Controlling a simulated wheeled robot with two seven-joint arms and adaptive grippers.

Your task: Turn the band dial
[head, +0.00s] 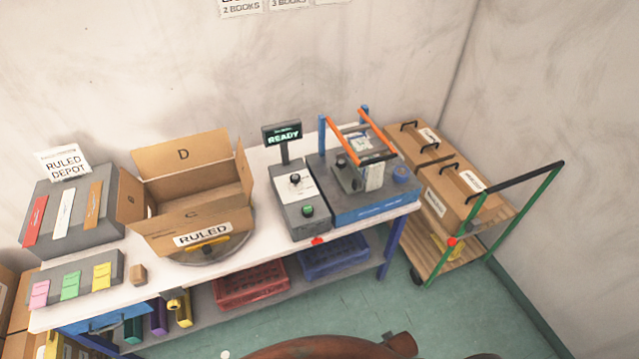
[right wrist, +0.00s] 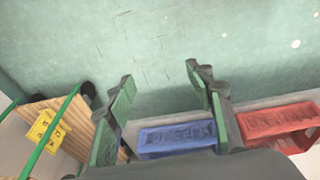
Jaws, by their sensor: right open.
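A control box (head: 297,205) stands on the white bench, with a black knob (head: 295,179) on its white upper panel and a green button (head: 307,210) below. The knob looks like the band dial; its markings are too small to read. A small display (head: 283,135) on a post behind the box reads READY. My right gripper (right wrist: 160,80) shows in the right wrist view, its two fingers apart with nothing between them. It points toward the green floor, and the dial is not in that view. My left gripper is in neither view.
An open carton marked RULED (head: 195,190) sits on a round turntable left of the box. A blue machine (head: 375,205) with orange bars stands to the right. A wooden cart (head: 450,235) holds boxes. Red (head: 250,285) and blue (head: 335,257) crates sit below the bench.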

